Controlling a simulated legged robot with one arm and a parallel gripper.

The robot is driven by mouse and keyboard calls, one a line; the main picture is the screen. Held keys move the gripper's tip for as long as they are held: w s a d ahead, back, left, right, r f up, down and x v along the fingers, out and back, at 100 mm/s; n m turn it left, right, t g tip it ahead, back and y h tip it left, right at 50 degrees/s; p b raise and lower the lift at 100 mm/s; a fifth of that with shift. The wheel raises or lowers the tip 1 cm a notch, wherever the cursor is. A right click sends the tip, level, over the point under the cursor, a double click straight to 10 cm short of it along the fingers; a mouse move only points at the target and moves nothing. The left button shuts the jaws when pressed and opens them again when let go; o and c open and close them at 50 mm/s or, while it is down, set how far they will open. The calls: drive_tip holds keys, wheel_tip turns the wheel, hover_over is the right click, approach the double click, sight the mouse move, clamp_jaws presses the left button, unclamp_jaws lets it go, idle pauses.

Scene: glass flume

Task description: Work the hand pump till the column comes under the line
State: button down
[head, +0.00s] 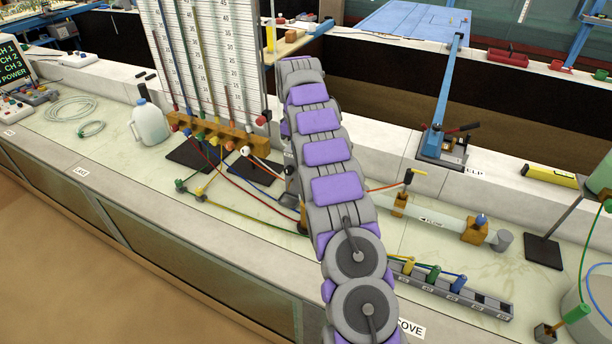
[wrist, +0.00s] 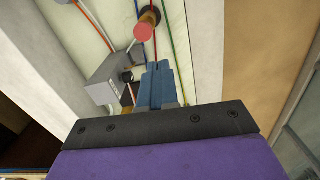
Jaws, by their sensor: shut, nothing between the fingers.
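The manometer board (head: 222,45) stands at the back with several coloured columns against white scales. The columns' levels and any marked line are too small to tell. My gripper is hidden behind my arm in the head view. In the wrist view my gripper (wrist: 160,88) is shut and empty, its blue fingers together. A grey box (wrist: 112,78) with a dark fitting is left of the fingers. A red cylinder (wrist: 146,26) stands beyond the fingertips, apart from them. I cannot tell for certain which of these parts belongs to the hand pump.
A wooden manifold (head: 225,130) with coloured knobs and tubes runs below the board. A white jug (head: 149,122) stands left of it. A clear flow pipe (head: 435,218) and a grey slotted rack (head: 455,292) lie right of my arm.

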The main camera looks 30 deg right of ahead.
drive_tip(key=shift+n, duration=0.4)
drive_tip(key=d, duration=0.1)
drive_tip(key=d+f, duration=0.1)
drive_tip(key=w+d+f+p, duration=0.1)
drive_tip(key=d, duration=0.1)
drive_tip(key=shift+f, duration=0.1)
drive_tip(key=shift+a, duration=0.1)
drive_tip(key=shift+f, duration=0.1)
wheel_tip(320, 180, down, 14)
drive_tip(key=shift+r+b, duration=0.1)
drive_tip(key=shift+b, duration=0.55)
